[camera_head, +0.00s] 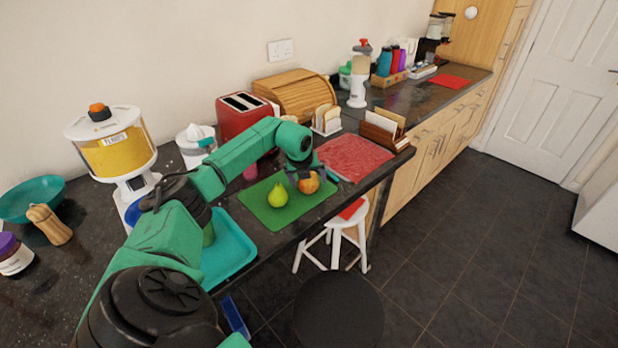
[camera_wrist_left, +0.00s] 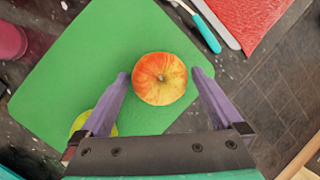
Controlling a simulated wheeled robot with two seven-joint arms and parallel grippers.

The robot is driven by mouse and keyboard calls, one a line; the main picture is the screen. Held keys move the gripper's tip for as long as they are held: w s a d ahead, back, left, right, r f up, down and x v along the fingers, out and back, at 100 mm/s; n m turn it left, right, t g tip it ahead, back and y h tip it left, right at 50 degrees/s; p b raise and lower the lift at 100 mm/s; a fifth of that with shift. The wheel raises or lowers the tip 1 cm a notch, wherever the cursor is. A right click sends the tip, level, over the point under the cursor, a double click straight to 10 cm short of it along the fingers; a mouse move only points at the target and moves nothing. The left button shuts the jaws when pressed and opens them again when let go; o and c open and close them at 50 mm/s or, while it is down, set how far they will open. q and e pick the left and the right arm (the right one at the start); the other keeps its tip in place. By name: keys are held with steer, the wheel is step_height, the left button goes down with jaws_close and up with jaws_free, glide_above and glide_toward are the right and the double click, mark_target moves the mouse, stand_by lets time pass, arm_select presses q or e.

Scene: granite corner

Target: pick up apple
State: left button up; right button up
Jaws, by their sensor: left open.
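The apple (camera_wrist_left: 160,79) is red and yellow and rests on a green cutting board (camera_wrist_left: 65,60). It also shows in the head view (camera_head: 309,184), partly hidden by my left gripper. My left gripper (camera_wrist_left: 160,75) is open, with one finger on each side of the apple. Narrow gaps show between the fingers and the apple in the wrist view, so I see no clear contact. In the head view the left gripper (camera_head: 307,180) is above the board's right part. My right gripper is not in view.
A green pear (camera_head: 278,195) stands left of the apple on the board. A red mat (camera_head: 352,156) lies beyond the board, and a turquoise tray (camera_head: 228,250) is nearer. A red toaster (camera_head: 241,115) stands behind. The counter's front edge is close, with a white stool (camera_head: 338,236) below.

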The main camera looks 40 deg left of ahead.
arm_select(q)
steer(key=shift+f, duration=0.1)
steer(key=shift+a, duration=0.1)
steer(key=c, duration=1.3)
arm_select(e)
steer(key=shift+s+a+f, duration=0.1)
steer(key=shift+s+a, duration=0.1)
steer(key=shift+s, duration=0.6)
